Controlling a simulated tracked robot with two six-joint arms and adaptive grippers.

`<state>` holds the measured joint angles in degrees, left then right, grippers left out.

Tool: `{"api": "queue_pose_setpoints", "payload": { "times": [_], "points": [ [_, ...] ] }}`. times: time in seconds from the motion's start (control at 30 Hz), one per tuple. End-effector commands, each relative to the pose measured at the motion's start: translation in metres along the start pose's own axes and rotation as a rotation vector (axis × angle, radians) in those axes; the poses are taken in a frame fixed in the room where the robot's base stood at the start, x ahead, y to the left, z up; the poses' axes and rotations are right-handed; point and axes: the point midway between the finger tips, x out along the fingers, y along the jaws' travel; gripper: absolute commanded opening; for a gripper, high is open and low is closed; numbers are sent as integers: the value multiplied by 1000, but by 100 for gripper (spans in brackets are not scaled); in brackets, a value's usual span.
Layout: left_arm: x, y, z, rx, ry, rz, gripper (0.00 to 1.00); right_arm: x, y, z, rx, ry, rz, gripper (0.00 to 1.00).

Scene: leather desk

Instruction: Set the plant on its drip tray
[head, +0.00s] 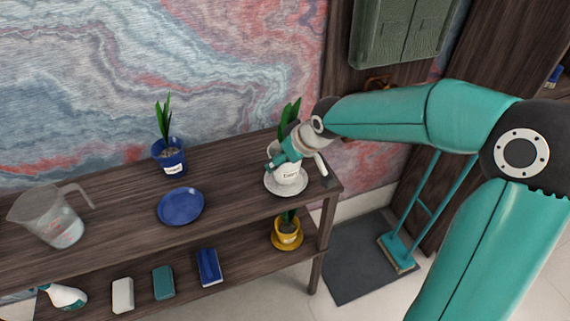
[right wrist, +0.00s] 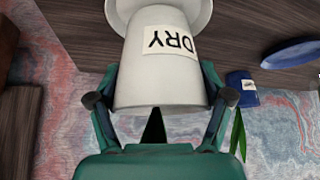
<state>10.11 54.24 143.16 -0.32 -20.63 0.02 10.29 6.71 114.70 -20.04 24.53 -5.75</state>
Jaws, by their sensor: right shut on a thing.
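A white pot (head: 288,173) with a green plant (head: 289,115) stands upright at the right end of the upper shelf. It is over a white drip tray (head: 271,188). I cannot tell whether its base rests on the tray or is slightly above it. My right gripper (head: 301,162) is shut on the white pot, one finger on each side. In the right wrist view, the gripper (right wrist: 159,98) holds the pot (right wrist: 150,75), whose label reads DRY upside down. The tray (right wrist: 199,12) shows around the pot's base there. My left gripper is not in view.
A blue pot (head: 171,160) with a plant and a separate blue tray (head: 180,206) stand on the upper shelf, left of the white pot. A clear measuring jug (head: 48,215) is further left. A yellow pot (head: 287,231) stands on the lower shelf beside several small items.

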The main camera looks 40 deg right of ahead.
Motion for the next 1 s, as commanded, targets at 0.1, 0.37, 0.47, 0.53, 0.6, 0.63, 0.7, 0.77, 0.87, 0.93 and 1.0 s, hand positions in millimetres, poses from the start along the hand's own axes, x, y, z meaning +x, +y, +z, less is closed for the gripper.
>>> {"api": "queue_pose_setpoints", "payload": {
  "times": [0.1,0.37,0.47,0.53,0.6,0.63,0.7,0.77,0.87,0.93,1.0],
  "points": [
    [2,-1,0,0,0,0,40,13,0,9,3,-1,0,27],
    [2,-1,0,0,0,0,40,16,0,10,2,3,0,27],
    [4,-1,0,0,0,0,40,17,0,10,2,2,0,27],
    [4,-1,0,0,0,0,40,17,0,11,2,0,0,86],
    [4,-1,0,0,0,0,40,17,0,11,2,0,0,97],
    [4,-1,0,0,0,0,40,17,0,11,2,0,0,100],
    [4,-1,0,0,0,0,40,17,0,11,2,0,0,100],
    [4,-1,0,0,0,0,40,17,0,11,2,0,0,100],
    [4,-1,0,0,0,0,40,17,0,11,2,0,0,100],
    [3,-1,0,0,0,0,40,17,0,11,2,0,0,100],
    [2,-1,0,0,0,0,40,15,0,10,2,0,0,100]
  ]
}}
